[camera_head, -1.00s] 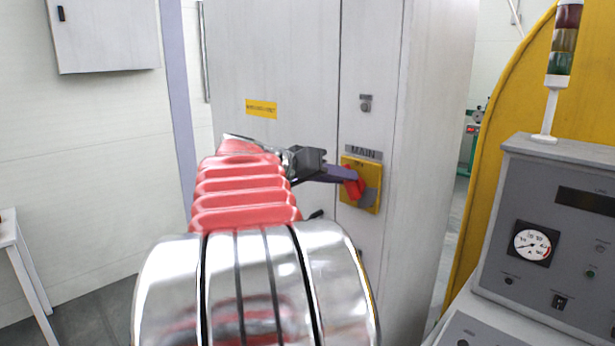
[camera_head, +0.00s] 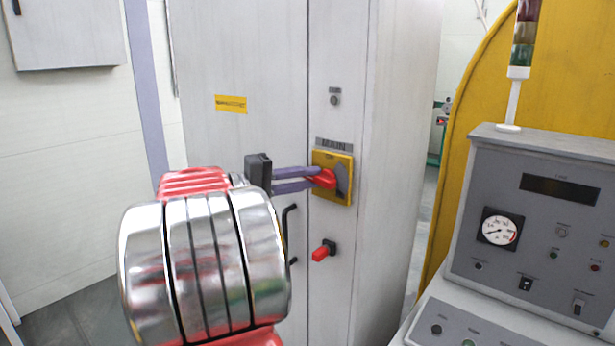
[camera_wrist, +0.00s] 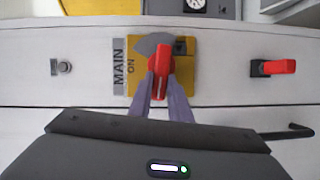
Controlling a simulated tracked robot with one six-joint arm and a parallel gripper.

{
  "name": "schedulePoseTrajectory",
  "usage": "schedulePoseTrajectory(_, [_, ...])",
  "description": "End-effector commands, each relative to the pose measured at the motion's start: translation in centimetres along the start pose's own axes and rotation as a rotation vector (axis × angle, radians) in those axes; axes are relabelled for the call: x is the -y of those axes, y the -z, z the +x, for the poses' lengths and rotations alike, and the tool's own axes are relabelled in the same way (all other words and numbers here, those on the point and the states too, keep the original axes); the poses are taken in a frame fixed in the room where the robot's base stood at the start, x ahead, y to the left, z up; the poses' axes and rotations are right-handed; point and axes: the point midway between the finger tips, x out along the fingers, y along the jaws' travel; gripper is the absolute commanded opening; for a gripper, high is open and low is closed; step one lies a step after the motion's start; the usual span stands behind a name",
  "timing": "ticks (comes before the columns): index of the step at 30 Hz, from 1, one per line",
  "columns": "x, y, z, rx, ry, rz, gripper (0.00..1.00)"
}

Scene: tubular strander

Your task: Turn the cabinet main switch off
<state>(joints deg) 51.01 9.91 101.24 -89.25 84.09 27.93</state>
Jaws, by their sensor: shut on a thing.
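The cabinet main switch is a red rotary handle (camera_head: 322,179) on a yellow plate (camera_head: 346,160) under a MAIN label on the grey cabinet. In the wrist view the red handle (camera_wrist: 159,70) lies between the purple fingers of my gripper (camera_wrist: 160,92), and the yellow plate (camera_wrist: 205,75) reads ON. In the head view my gripper (camera_head: 314,181) reaches the handle from the left, one finger above the other. It is shut on the handle. The fingertips partly cover the handle's sides.
A second red handle (camera_head: 323,251) sits below the switch, and a small round lock (camera_head: 335,97) above it. A black door handle (camera_head: 289,232) is to the lower left. A grey control console (camera_head: 540,225) with a gauge stands at the right.

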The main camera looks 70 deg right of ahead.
Motion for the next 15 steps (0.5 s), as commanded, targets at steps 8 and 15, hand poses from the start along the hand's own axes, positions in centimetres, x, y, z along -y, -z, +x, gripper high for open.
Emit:
schedulePoseTrajectory(8, [0.75, 0.17, -0.14, -0.006, -0.043, -0.115, 0.0])
schedulePoseTrajectory(15, [0.87, 0.16, -0.13, -0.007, -0.052, -0.141, 0.0])
